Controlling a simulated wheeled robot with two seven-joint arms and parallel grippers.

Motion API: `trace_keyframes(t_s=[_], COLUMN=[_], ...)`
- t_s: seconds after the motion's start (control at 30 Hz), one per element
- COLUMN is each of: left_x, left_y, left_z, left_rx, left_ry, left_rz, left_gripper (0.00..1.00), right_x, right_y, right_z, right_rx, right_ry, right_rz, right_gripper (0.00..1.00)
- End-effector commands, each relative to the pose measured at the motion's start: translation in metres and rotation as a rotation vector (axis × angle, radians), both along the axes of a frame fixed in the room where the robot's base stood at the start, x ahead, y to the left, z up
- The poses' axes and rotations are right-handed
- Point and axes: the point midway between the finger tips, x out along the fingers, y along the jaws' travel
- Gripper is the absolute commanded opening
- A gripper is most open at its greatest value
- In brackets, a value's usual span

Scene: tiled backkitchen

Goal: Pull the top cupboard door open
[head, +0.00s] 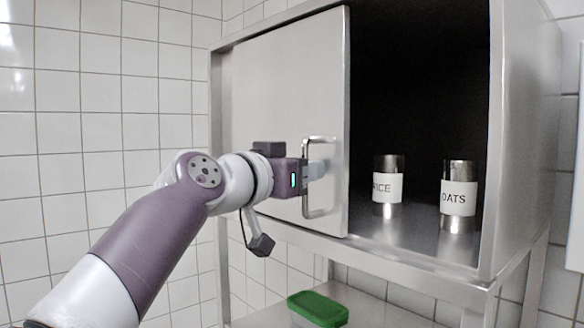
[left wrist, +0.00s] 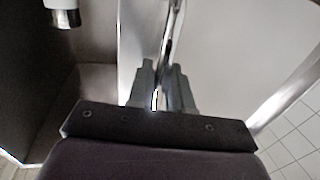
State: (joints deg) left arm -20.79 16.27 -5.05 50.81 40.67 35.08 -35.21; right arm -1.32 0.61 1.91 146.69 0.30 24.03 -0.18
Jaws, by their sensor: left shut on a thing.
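The steel cupboard door (head: 285,95) stands across the left part of the cupboard, and the right part of the dark interior shows. Whether the door is hinged or slid aside, I cannot tell. Its upright bar handle (head: 322,209) is near the door's right edge. My left gripper (head: 318,172) comes from the left and is shut on the handle. In the left wrist view, the two grey fingers (left wrist: 160,88) lie either side of the handle bar (left wrist: 172,45). My right gripper is in neither view.
Inside the cupboard (head: 525,130) stand a RICE canister (head: 388,187) and an OATS canister (head: 458,197), to the right of the door. A green-topped box (head: 318,308) sits on the lower shelf. Tiled wall (head: 100,110) lies behind and left.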

Motion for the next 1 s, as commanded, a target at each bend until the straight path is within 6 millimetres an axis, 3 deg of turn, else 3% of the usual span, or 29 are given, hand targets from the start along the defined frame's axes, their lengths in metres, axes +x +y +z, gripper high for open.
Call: trace_keyframes(t_s=[0.47, 0.5, 0.53, 0.57, 0.83, 1.0], left_x=[0.002, 0.002, 0.002, 0.002, 0.001, -0.018], left_y=[-0.001, -0.001, -0.001, -0.001, 0.000, 0.018], left_z=[-0.001, -0.001, -0.001, -0.001, -0.001, -0.008], left_rx=[0.001, 0.001, 0.001, 0.001, 0.000, -0.002], left_ry=[0.001, 0.001, 0.001, 0.001, -0.001, -0.005], left_rz=[0.000, 0.000, 0.000, 0.000, 0.001, 0.004], left_gripper=[0.00, 0.23, 0.32, 0.35, 0.35, 0.35], right_x=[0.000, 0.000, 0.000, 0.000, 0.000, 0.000], right_y=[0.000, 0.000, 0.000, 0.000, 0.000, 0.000], right_z=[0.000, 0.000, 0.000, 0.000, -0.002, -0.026], right_rx=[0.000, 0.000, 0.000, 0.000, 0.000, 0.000], right_ry=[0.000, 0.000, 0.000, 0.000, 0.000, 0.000], right_rz=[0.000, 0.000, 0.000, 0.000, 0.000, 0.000], right_gripper=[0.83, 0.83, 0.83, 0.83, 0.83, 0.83])
